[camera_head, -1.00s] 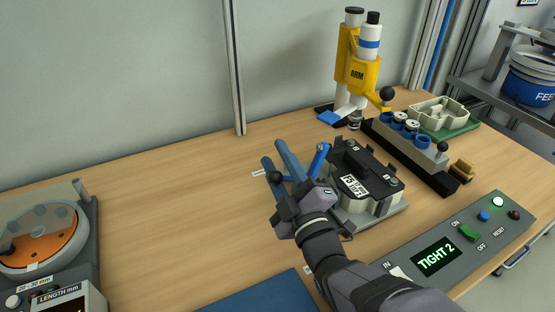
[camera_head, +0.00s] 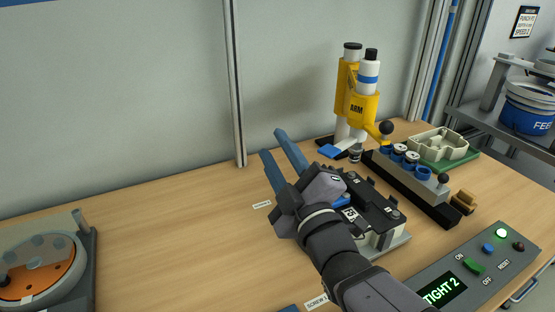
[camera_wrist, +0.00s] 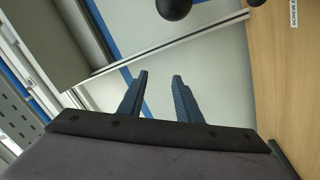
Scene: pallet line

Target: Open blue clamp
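My gripper (camera_head: 274,146) is in front of the left side of the black-and-white fixture (camera_head: 378,207), with its two blue fingers pointing up and to the left. The fingers are apart, with nothing between them; the gap also shows in the wrist view (camera_wrist: 160,80). The blue clamp is mostly hidden behind my wrist.
A yellow arm press (camera_head: 360,105) stands behind the fixture. A block with several round parts (camera_head: 412,168) and a green tray (camera_head: 459,154) are to the right. The control panel (camera_head: 482,262) reads "TIGHT 2".

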